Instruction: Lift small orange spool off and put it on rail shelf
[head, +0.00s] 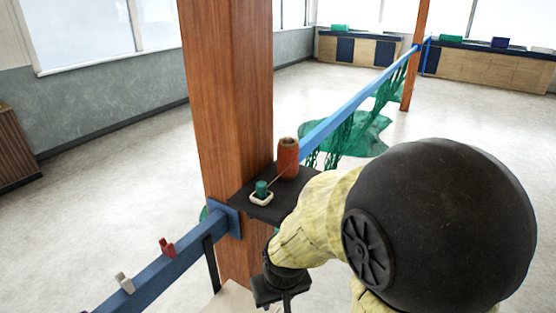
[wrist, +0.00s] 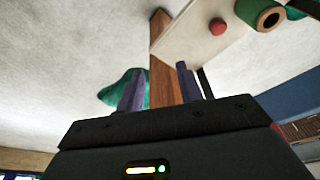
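An orange-brown spool (head: 288,157) stands upright on a dark shelf (head: 290,208) against the wooden post, beside the blue rail. A thin reddish line runs from it toward a small green spool (head: 261,187) in a white holder on the same shelf. My gripper (wrist: 160,78) is open and empty in the wrist view, its two purple fingers apart. In the head view my gripper is low, below the shelf, its fingertips not clear. The wrist view shows a pale board (wrist: 180,42) beyond the fingers, with a small red round piece (wrist: 217,26) and a green spool with a tan core (wrist: 268,17).
The wooden post (head: 228,90) rises close to my arm. The blue rail (head: 160,275) carries red and grey clips and continues past the post, with green net (head: 350,138) hanging from it. Low cabinets (head: 360,49) line the far wall.

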